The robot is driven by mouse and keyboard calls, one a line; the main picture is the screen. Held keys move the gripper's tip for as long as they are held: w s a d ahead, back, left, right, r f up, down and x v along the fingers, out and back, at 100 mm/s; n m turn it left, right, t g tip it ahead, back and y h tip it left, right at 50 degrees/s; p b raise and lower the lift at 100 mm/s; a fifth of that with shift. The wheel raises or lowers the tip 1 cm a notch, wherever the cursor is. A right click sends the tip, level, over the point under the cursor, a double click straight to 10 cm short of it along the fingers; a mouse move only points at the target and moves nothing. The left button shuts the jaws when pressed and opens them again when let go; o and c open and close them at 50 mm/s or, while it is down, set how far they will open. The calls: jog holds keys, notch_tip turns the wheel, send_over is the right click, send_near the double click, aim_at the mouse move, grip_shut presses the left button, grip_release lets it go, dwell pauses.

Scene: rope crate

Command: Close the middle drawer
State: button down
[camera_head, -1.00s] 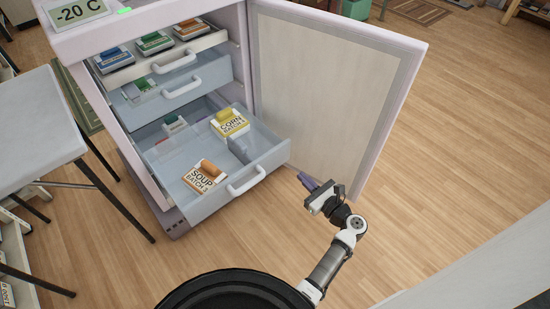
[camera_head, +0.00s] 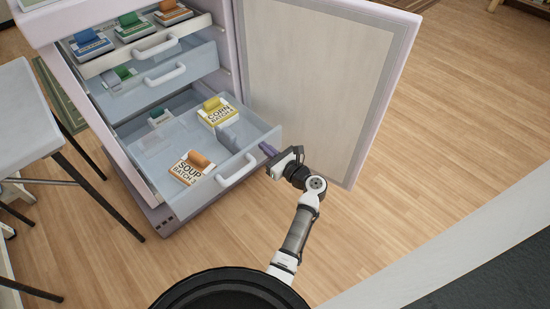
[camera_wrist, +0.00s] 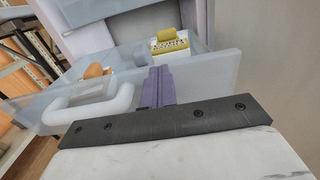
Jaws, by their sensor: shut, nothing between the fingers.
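The middle drawer (camera_head: 152,80) of the freezer cabinet is pale blue with a white handle (camera_head: 165,75). It is pulled out part way, and a green-lidded box (camera_head: 123,74) shows inside. The drawer below it (camera_head: 225,175) is pulled out much further. It holds a soup box with an orange lid (camera_head: 190,167) and a corn box with a yellow lid (camera_head: 216,113). My gripper (camera_head: 268,150) has purple fingers, shut and empty, at the right end of this lower drawer's front. In the wrist view the fingers (camera_wrist: 158,87) stand right of that drawer's handle (camera_wrist: 90,110); contact is unclear.
The top drawer (camera_head: 140,50) is also out, with several lidded boxes in it. A grey table (camera_head: 35,115) stands at the left. Wooden floor (camera_head: 420,150) is clear to the right.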

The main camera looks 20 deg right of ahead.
jog(key=shift+w+a, duration=0.1)
jog(key=shift+w, duration=0.15)
